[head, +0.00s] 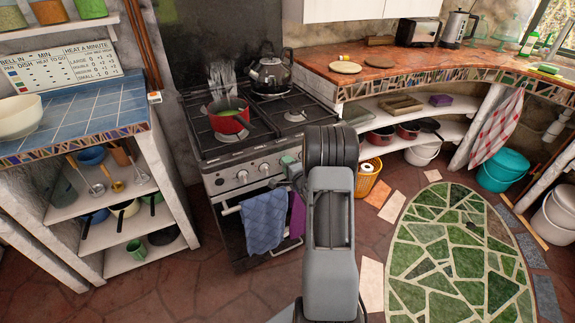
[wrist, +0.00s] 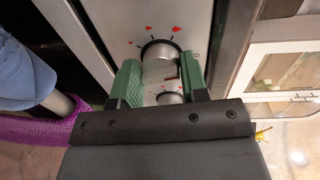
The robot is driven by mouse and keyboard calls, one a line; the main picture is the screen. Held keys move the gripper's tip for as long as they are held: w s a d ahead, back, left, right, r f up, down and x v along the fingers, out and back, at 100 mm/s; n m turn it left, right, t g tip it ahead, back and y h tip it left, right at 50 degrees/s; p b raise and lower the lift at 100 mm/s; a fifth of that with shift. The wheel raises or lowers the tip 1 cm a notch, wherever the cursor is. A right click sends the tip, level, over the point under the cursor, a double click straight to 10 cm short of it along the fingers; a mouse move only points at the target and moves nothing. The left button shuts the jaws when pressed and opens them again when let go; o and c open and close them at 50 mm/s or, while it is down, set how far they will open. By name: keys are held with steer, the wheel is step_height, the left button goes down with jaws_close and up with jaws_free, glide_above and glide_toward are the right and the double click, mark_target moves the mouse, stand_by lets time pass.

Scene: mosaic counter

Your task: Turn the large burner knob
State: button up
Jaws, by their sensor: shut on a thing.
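The stove (head: 235,150) has a row of silver knobs along its steel front panel. In the wrist view a round silver knob (wrist: 159,62) with a dark ring and red marks around it sits between the green fingers of my gripper (wrist: 160,76). The gripper is shut on this knob, one finger on each side. A second silver knob (wrist: 170,97) shows below it, partly hidden by the gripper body. In the head view my gripper (head: 289,160) is at the right end of the panel and hides the knob it holds. Other knobs (head: 242,176) show to its left.
A red pot (head: 229,120) and a dark kettle (head: 270,72) stand on the stove top. A blue towel (head: 264,220) and a purple cloth (head: 297,214) hang on the oven front, close below my gripper. A yellow basket (head: 368,178) stands right of the stove.

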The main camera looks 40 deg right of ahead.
steer(key=shift+r+m+p, duration=0.15)
steer(key=shift+m+p, duration=0.2)
steer(key=shift+m, duration=0.65)
steer(key=shift+w+d, duration=0.1)
steer(key=o, duration=0.9)
steer(key=s, duration=0.4)
steer(key=s+a, duration=0.1)
steer(key=s, duration=0.8)
steer(key=shift+s+a+r+p, duration=0.4)
